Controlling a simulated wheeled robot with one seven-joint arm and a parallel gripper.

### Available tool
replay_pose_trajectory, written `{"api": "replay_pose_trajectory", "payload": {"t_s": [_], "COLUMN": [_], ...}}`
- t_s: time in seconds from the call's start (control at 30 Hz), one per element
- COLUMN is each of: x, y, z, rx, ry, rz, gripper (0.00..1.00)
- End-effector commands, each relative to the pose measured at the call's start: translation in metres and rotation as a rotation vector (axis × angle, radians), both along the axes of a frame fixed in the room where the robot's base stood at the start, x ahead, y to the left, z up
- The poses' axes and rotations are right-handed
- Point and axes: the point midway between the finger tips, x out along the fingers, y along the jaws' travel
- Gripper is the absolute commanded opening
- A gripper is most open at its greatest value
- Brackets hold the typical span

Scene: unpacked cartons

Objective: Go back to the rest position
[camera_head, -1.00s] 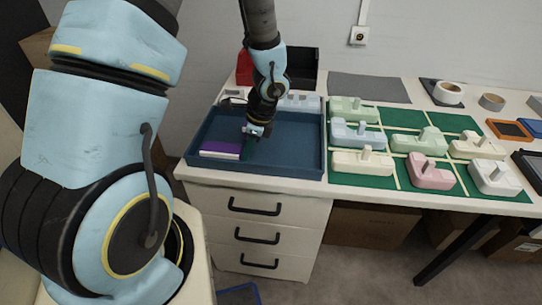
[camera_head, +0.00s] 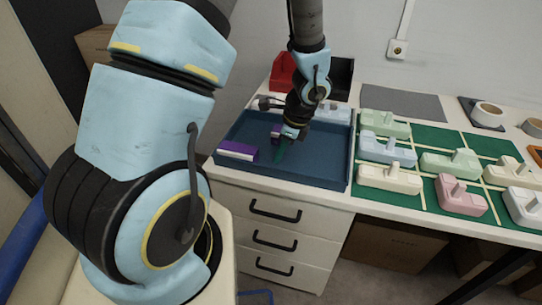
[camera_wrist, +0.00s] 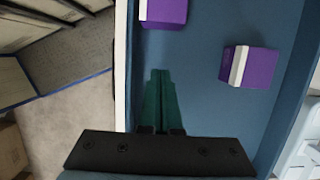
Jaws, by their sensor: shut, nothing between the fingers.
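My gripper (camera_head: 279,153) points down over the blue tray (camera_head: 335,165) on the drawer cabinet. Its dark green fingers (camera_wrist: 161,98) lie together in the wrist view, with nothing between them. A purple block with a white side (camera_head: 237,151) lies in the left part of the tray, apart from the fingers. A second purple block (camera_head: 275,132) shows partly behind the gripper. Both purple blocks, one at the top (camera_wrist: 166,10) and one at the right (camera_wrist: 259,68), show in the wrist view on the tray floor. Whether the fingertips touch the tray is unclear.
Several pastel blocks with upright pegs (camera_head: 461,195) stand on a green gridded mat (camera_head: 429,137) right of the tray. A red bin (camera_head: 283,70) and black bin (camera_head: 340,78) stand behind it. A grey mat (camera_head: 400,104) and tape roll (camera_head: 487,115) lie farther right.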

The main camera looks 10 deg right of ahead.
Motion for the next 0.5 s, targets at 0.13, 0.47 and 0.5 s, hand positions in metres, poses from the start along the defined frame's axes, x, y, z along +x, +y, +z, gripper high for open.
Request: {"api": "replay_pose_trajectory", "payload": {"t_s": [0.13, 0.47, 0.5], "x": [-0.002, -0.008, -0.008], "y": [-0.008, -0.019, -0.020], "z": [0.035, 0.077, 0.079], "rx": [-0.005, 0.000, -0.001], "ry": [-0.006, -0.003, -0.002], "rz": [0.004, 0.004, 0.004], "gripper": [0.00, 0.00, 0.00]}}
